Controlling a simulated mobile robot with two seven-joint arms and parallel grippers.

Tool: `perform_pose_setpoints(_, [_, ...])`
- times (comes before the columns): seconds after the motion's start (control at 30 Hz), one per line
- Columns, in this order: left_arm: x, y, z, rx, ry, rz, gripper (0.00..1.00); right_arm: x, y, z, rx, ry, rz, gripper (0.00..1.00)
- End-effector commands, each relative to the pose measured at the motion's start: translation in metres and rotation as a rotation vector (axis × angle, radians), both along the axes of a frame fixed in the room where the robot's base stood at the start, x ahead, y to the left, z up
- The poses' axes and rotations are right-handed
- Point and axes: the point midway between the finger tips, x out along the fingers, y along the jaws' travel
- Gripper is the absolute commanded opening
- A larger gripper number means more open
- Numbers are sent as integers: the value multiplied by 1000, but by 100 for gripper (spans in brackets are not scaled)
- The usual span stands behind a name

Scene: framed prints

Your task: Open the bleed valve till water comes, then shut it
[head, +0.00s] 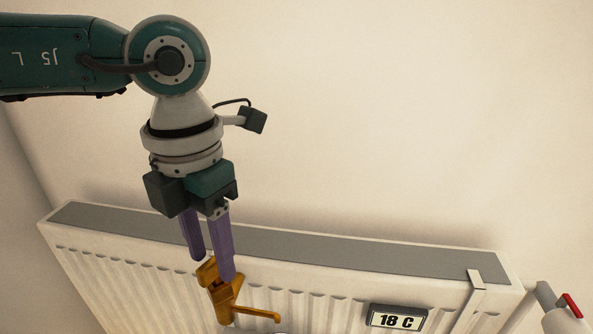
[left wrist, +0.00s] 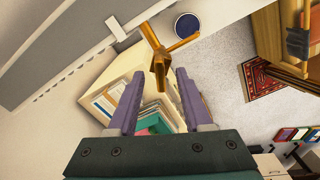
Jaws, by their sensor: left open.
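The brass bleed valve (head: 222,300) sits at the front of the white radiator (head: 150,285), with a thin lever or spout (head: 258,314) pointing right. My left gripper (head: 212,270) points down at its top, and its purple fingers are open. The nearer finger overlaps the valve in the head view. In the left wrist view the valve (left wrist: 160,55) reaches between the open fingertips (left wrist: 160,76), with a visible gap on each side. Contact does not show. No water is visible. My right gripper is not in view.
A display reading 18 C (head: 397,318) is on the radiator front. A pipe fitting with a red tip (head: 571,305) stands at the right. The left wrist view shows a dark blue round thing (left wrist: 187,25), a box of folders or prints (left wrist: 120,95) and a patterned rug (left wrist: 272,80).

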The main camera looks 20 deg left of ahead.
Motion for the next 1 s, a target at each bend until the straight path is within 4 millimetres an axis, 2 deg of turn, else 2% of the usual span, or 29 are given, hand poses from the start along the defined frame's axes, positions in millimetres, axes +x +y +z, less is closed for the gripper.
perform_pose_setpoints(0.2, [0,0,-16,0,0,-1,50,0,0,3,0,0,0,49])
perform_pose_setpoints(0.47, [0,0,-18,0,-1,-2,50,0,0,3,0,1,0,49])
perform_pose_setpoints(0.9, [0,0,-17,0,-1,-1,0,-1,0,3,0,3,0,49])
perform_pose_setpoints(1.0, [0,0,-17,0,-1,-1,0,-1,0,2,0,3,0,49])
